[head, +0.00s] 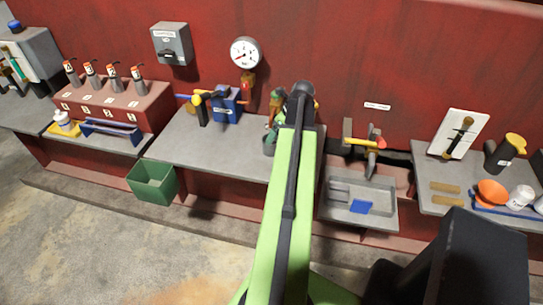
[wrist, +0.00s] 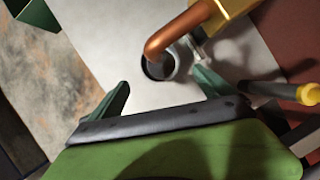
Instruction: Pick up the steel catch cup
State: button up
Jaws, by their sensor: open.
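The steel catch cup (wrist: 161,72) stands on the grey bench top in the wrist view, with its dark mouth facing the camera. The end of a bent copper spout (wrist: 172,36) hangs over its mouth and hides part of it. My gripper (wrist: 164,88) is open, its two dark green fingers spread left and right. The cup lies ahead of and between the fingertips, with no clear contact. The cup also shows in the head view (head: 269,147), just left of my arm, which hides most of my gripper.
A brass block (wrist: 235,5) joins the spout. A yellow-tipped dark handle (wrist: 285,91) lies right of the right finger. The bench's middle is clear.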

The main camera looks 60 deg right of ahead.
jog(key=b+x, duration=0.1)
jog(key=x, duration=0.2)
jog(key=shift+f+b, duration=0.2)
jog(key=shift+b, duration=0.1)
jog(key=b+x, duration=0.4)
jog(key=x, duration=0.1)
jog(key=shift+w+d+f+b, duration=0.1)
jog(key=shift+d+b, duration=0.05)
jog(key=shift+b, duration=0.25)
jog(key=c, duration=1.7)
